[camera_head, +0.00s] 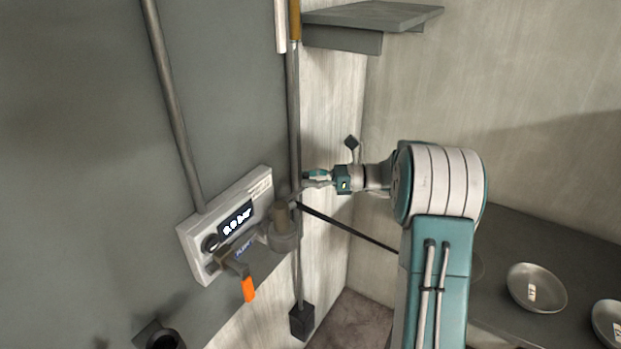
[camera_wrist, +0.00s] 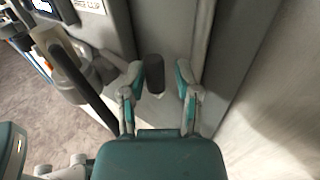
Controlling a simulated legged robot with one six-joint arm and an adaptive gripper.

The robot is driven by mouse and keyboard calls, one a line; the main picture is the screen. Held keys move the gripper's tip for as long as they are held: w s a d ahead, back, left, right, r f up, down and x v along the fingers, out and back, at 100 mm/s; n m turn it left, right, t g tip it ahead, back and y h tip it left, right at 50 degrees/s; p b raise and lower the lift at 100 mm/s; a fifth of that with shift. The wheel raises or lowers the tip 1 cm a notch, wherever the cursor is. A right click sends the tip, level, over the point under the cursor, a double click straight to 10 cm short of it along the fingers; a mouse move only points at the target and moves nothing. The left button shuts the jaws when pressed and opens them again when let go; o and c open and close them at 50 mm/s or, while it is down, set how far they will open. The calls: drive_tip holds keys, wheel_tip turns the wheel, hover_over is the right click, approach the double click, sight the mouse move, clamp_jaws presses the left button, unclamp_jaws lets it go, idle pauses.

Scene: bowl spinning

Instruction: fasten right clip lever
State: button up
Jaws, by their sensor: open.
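My gripper (camera_head: 309,179) is open beside the grey vertical pole in the head view. In the wrist view its two teal-and-grey fingers (camera_wrist: 160,75) are spread apart. A short dark rounded peg (camera_wrist: 154,74) shows between the fingers, with room on both sides; I cannot tell whether it is the clip lever's tip. A long black bar (camera_head: 345,226) slopes down to the right below my gripper. A dark bar (camera_wrist: 85,95) also shows left of the fingers in the wrist view. A light label with partly readable lettering (camera_wrist: 88,5) is at the top.
A white box with a lit display (camera_head: 235,218) is on the grey panel, with an orange-tipped handle (camera_head: 248,288) below. A cylindrical fitting (camera_head: 283,232) sits beside the pole (camera_head: 294,120). Metal bowls (camera_head: 536,288) stand on a dark counter at right. A shelf (camera_head: 372,17) is above.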

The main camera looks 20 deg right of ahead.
drive_tip(key=shift+a+r, duration=0.1)
drive_tip(key=shift+a, duration=0.25)
clamp_jaws()
drive_tip(key=shift+a, duration=0.35)
